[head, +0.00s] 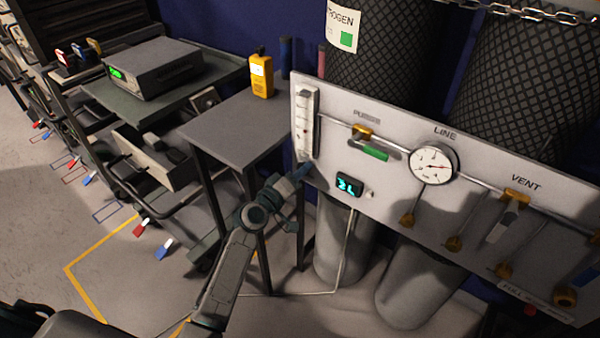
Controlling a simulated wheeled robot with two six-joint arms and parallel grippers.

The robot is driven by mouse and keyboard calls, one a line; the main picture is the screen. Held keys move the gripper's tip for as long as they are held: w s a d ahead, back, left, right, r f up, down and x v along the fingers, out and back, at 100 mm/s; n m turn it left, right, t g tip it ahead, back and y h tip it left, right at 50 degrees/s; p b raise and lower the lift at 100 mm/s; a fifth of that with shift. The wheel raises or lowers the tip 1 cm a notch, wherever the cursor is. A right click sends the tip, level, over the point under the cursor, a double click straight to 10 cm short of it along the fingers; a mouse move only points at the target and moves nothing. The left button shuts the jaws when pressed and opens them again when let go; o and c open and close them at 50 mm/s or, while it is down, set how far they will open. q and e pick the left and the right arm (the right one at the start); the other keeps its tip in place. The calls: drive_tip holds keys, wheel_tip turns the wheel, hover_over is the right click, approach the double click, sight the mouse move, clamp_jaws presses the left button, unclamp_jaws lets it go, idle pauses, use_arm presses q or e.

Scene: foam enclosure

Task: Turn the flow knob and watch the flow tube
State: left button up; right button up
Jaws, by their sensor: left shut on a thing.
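The flow tube (306,115) is a clear upright tube with a marked scale in a pale frame at the left end of the white panel (385,130). A small reddish mark shows low in the tube. My left gripper (303,171) reaches up from below to the foot of the flow tube and is shut there. The flow knob is hidden behind its fingers, at the point where they close. How far the knob is turned cannot be seen. My right gripper is not in view.
A round gauge (433,163), a green-handled valve (375,153) and a small lit display (349,185) sit on the panel to the right. A grey stand (225,130) holds a yellow handheld meter (261,76). Dark-meshed cylinders (385,60) stand behind, a chain (530,12) across them.

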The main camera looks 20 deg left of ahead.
use_arm(q)
drive_tip(key=o, duration=0.8)
drive_tip(key=shift+o, duration=0.8)
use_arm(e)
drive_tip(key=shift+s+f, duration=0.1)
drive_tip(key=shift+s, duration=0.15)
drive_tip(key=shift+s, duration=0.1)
use_arm(q)
drive_tip(key=v, duration=1.1)
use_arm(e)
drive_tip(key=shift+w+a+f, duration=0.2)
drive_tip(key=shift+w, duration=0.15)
